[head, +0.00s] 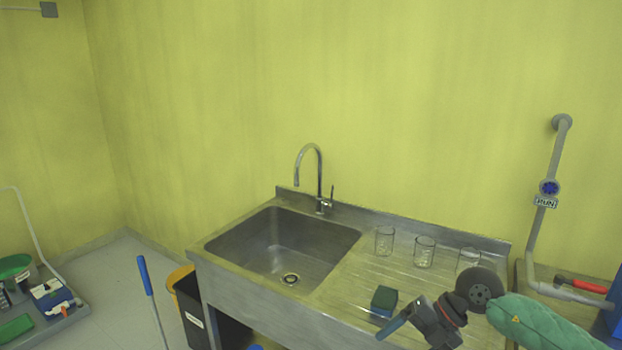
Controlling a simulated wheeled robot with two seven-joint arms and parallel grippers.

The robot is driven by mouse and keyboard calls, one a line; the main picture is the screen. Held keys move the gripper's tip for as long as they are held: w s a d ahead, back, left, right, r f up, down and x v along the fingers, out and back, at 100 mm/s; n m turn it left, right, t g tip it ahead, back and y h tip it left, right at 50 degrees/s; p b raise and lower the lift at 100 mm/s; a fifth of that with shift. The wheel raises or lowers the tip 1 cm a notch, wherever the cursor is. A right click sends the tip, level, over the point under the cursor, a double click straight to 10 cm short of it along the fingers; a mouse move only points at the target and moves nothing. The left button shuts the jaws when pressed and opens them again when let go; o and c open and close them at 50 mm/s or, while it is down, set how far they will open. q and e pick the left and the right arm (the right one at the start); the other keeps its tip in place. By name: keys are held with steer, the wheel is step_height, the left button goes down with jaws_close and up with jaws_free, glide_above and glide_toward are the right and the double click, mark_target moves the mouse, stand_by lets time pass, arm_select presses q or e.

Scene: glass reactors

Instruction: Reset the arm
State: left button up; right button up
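My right arm comes in from the lower right in a green sleeve. Its dark gripper (408,326) is over the front of the steel drainboard (345,290), just in front of a green and blue sponge (384,298). A blue piece shows at the gripper's tip; I cannot tell whether it is a finger or something held. The gap between the fingers is not clear. My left gripper is not in view.
Several glass beakers (424,252) stand on the drainboard behind my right gripper. A steel sink (285,250) with a tall tap (319,180) is to the left. A pipe with a blue valve (549,188) rises at right. A blue-handled stick (146,276) and bins stand at left.

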steer(key=s+a+r+m+t+y, duration=0.2)
steer(key=a+r+m+t+y, duration=0.35)
steer(key=a+r+y, duration=0.45)
steer(key=w+d+f+m+t+h, duration=0.2)
steer(key=d+f+m+t+h, duration=0.15)
steer(key=m+t+h, duration=0.4)
steer(key=w+d+f+m+t+h, duration=0.25)
steer(key=d+m+t+h, duration=0.25)
steer(key=m+t, duration=0.45)
steer(key=s+d+f+m+g+h, duration=0.2)
steer(key=f+m+g+h, duration=0.1)
steer(key=f, duration=0.2)
steer(key=s+d+f+m+g+h, duration=0.2)
steer(key=f+m+g+h, duration=0.1)
steer(key=f+m, duration=0.15)
steer(key=s+f+g, duration=1.3)
steer(key=s+f, duration=0.6)
steer(key=s, duration=0.3)
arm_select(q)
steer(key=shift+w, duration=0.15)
arm_select(e)
steer(key=s+a+f+g, duration=0.1)
steer(key=s+a+f, duration=0.1)
steer(key=f, duration=1.7)
steer(key=s+a+f+g, duration=0.1)
steer(key=s+f, duration=0.2)
steer(key=f, duration=1.6)
steer(key=shift+s+a+f+m+y, duration=0.2)
steer(key=shift+a+f+m+y, duration=0.15)
steer(key=shift+m, duration=0.05)
